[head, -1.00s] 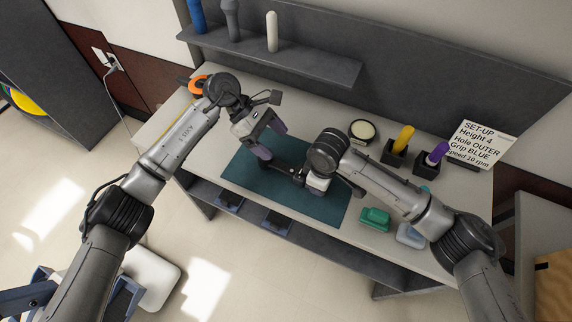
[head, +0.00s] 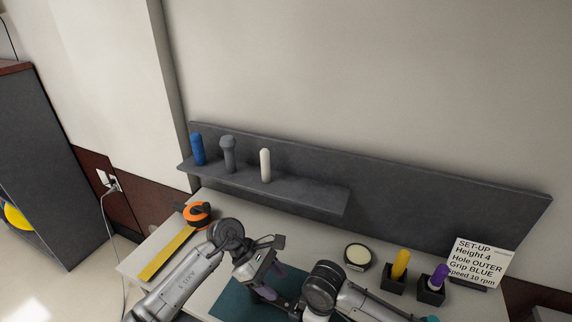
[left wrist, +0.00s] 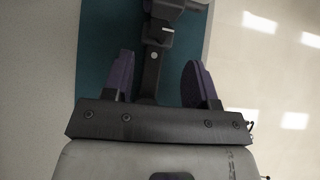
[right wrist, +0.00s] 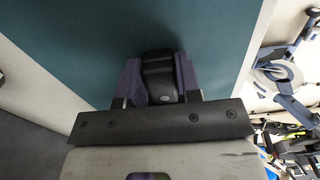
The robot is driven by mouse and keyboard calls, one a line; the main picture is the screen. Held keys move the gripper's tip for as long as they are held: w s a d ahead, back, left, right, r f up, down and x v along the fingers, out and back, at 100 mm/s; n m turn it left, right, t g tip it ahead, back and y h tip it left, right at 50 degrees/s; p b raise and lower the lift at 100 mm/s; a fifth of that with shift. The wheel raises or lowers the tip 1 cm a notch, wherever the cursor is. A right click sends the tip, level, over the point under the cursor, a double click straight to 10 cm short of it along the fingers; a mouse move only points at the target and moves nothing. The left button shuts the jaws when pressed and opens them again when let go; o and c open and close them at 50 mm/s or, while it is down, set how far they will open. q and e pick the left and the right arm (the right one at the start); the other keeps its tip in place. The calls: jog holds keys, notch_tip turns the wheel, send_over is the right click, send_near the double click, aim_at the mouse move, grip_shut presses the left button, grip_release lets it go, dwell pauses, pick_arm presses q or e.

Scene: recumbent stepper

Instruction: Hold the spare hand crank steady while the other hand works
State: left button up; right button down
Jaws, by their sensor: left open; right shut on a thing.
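The spare hand crank, a dark bar, shows in the left wrist view (left wrist: 152,72) and in the right wrist view (right wrist: 160,72), over a teal mat (head: 232,300). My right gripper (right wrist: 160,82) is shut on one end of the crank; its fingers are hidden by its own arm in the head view. My left gripper (head: 271,280) is open, its purple fingers (left wrist: 163,75) apart on either side of the crank's arm. I cannot tell whether they touch it. In the head view the crank is mostly hidden or cut off by the lower edge.
A grey shelf (head: 300,194) behind the bench holds a blue grip (head: 197,149), a grey grip (head: 228,154) and a white grip (head: 265,165). Yellow (head: 400,264) and purple (head: 439,276) grips stand in dark holders beside a set-up card (head: 478,262).

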aim_at(295, 302)
pick_arm(q)
jog(key=shift+x, duration=4)
jog(key=c, duration=0.5)
jog(key=o, duration=0.9)
jog(key=v, duration=1.2)
